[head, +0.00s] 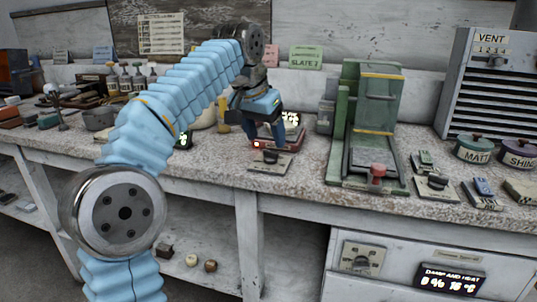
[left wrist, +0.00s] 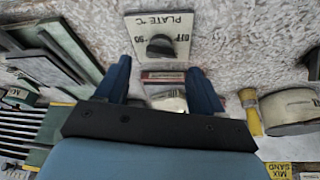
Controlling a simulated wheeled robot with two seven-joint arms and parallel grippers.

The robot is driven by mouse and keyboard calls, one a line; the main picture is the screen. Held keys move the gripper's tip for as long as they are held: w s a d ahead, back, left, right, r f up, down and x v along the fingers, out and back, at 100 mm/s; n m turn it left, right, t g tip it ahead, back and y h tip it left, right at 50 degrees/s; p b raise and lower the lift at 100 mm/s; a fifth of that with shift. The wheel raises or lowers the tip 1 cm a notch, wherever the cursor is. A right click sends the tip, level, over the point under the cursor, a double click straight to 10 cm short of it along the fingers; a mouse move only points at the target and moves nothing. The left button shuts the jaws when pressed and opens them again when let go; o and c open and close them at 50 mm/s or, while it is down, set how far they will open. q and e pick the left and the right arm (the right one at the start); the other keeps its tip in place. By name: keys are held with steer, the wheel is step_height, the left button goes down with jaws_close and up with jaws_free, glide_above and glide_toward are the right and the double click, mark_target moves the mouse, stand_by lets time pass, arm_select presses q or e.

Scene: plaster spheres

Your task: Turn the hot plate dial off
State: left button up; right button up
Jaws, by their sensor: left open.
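The hot plate dial is a dark round knob (left wrist: 161,46) on a pale panel marked "PLATE °C" (left wrist: 180,22). The lettering is upside down in the left wrist view, with OFF on one side of the knob and a number on the other. In the head view the dial panel (head: 265,166) lies at the bench's front edge, before a red-lit unit (head: 257,144). My left gripper (head: 265,137) is open and empty, pointing down above and just behind the panel. In the left wrist view the knob shows beyond its blue fingers (left wrist: 160,72). The knob's exact setting is unclear.
Small dial plates (head: 437,187) and lidded jars (head: 475,148) are farther right. Pots and tools crowd the left. Some bare bench shows right of the dial.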

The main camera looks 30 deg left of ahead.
mark_target(271, 152)
arm_select(q)
steer(key=x, duration=0.4)
steer(key=shift+f+b, duration=0.15)
steer(key=shift+b, duration=0.25)
steer(key=c, duration=1.1)
steer(key=shift+o, duration=0.2)
steer(key=shift+d+r+n+y+p, duration=0.15)
steer(key=shift+n+y+p, duration=0.25)
steer(key=shift+n+p, duration=0.45)
steer(key=shift+w+n+y+p, duration=0.1)
steer(key=shift+n+y+p, duration=0.7)
steer(key=shift+n, duration=1.35)
